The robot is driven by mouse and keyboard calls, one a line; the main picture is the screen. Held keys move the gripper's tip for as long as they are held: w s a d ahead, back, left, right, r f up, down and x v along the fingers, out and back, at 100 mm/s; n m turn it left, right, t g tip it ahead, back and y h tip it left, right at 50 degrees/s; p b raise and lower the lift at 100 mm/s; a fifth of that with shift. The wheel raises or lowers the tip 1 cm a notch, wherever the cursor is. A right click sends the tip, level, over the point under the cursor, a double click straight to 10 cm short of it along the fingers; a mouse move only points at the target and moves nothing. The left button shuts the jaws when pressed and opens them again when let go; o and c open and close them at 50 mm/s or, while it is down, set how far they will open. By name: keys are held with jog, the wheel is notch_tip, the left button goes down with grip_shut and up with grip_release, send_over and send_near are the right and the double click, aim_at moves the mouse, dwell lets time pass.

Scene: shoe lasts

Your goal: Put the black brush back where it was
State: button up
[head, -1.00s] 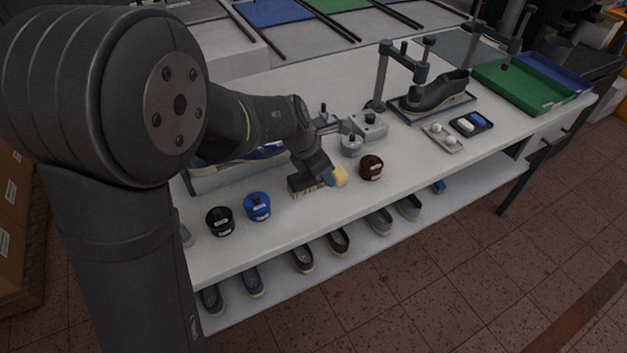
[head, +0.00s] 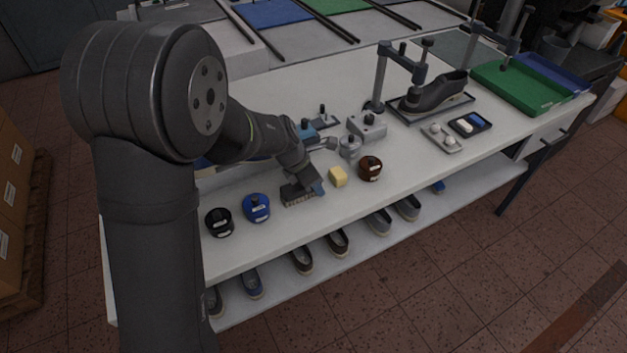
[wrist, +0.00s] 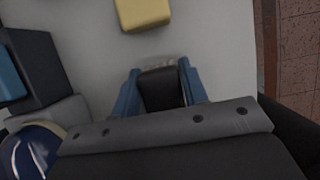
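The black brush (head: 297,197), with pale bristles facing down, is at the near side of the white table, between the blue tin and the yellow block. My gripper (head: 306,187) is over it, pointing down, with one blue finger showing at the brush's right end. In the wrist view my gripper's blue fingers (wrist: 162,88) lie against both sides of the brush's dark body (wrist: 162,93). A little of the pale bristles shows beyond it. I cannot tell whether the bristles touch the table.
A yellow block (head: 338,176) and a brown tin (head: 370,168) stand to the right. A blue tin (head: 257,207) and a black tin (head: 220,222) stand to the left. A grey fixture (head: 367,129) is behind. Bare tabletop lies in front of the brush.

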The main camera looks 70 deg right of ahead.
aim_at(297, 186)
jog(key=o, duration=0.4)
jog(key=shift+c, duration=0.2)
jog(key=shift+r, duration=0.1)
jog(key=v, duration=1.2)
jog(key=x, duration=1.2)
jog(key=shift+r, duration=2)
jog(key=shift+f, duration=0.1)
